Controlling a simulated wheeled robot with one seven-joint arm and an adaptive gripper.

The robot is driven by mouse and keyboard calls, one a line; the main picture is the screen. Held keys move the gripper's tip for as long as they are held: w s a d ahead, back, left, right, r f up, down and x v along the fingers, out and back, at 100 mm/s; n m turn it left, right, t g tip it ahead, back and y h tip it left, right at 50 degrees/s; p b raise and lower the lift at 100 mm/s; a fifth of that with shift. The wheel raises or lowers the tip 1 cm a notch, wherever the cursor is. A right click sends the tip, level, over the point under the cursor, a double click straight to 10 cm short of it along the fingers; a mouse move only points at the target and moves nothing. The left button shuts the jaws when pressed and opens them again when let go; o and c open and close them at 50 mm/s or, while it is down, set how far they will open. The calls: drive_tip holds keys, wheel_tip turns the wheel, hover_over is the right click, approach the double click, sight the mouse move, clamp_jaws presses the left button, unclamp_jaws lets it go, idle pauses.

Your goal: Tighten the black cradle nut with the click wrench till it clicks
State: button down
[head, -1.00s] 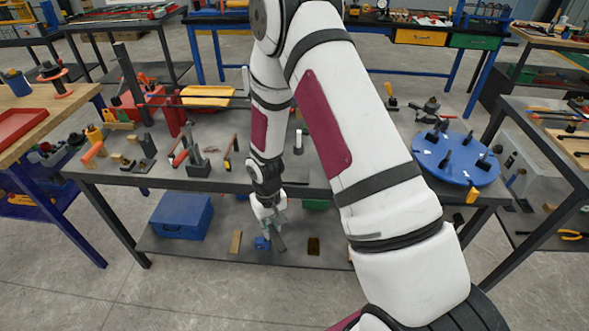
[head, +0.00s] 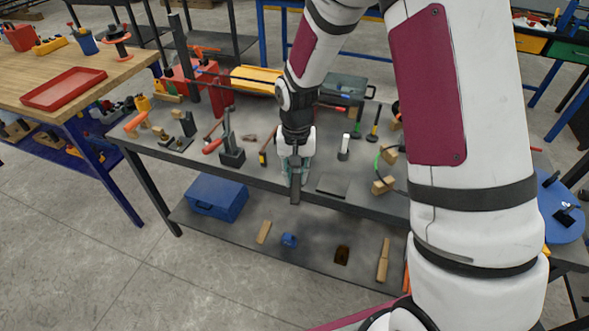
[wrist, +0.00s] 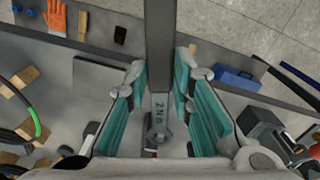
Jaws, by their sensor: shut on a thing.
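My gripper (head: 296,165) is shut on the click wrench (head: 296,188), a dark grey flat bar, just over the front edge of the workbench. In the wrist view the wrench (wrist: 160,60) runs between the teal finger pads of my gripper (wrist: 160,100). It bears the mark "2 Nm" and has a ring-like end near the palm. I cannot pick out the black cradle nut in either view. A dark block with an upright post (head: 231,152) stands on the bench to the left of my gripper.
The workbench top (head: 335,210) carries several tools and blocks, with a red case (head: 205,85) at the back left. A blue box (head: 216,196) and small pieces lie on the lower shelf (head: 215,222). A wooden table with a red tray (head: 63,89) stands left.

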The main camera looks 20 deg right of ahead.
drive_tip(key=shift+f, duration=0.1)
drive_tip(key=shift+f+b, duration=1.25)
drive_tip(key=shift+f, duration=1.55)
drive_tip(key=shift+f+b, duration=0.45)
drive_tip(key=shift+f, duration=0.7)
drive_tip(key=shift+a, duration=0.1)
drive_tip(key=w+a+m, duration=0.1)
drive_tip(key=m, duration=0.1)
drive_tip(key=w+a+m, duration=0.1)
drive_tip(key=a+m, duration=0.1)
drive_tip(key=w+a+m, duration=0.1)
drive_tip(key=m, duration=0.1)
drive_tip(key=shift+w+a+m+b, duration=0.25)
drive_tip(key=shift+w+m+b, duration=0.05)
drive_tip(key=shift+m, duration=0.1)
idle(0.4)
drive_tip(key=shift+s+d, duration=0.1)
drive_tip(key=shift+s, duration=0.05)
drive_tip(key=shift+r, duration=0.15)
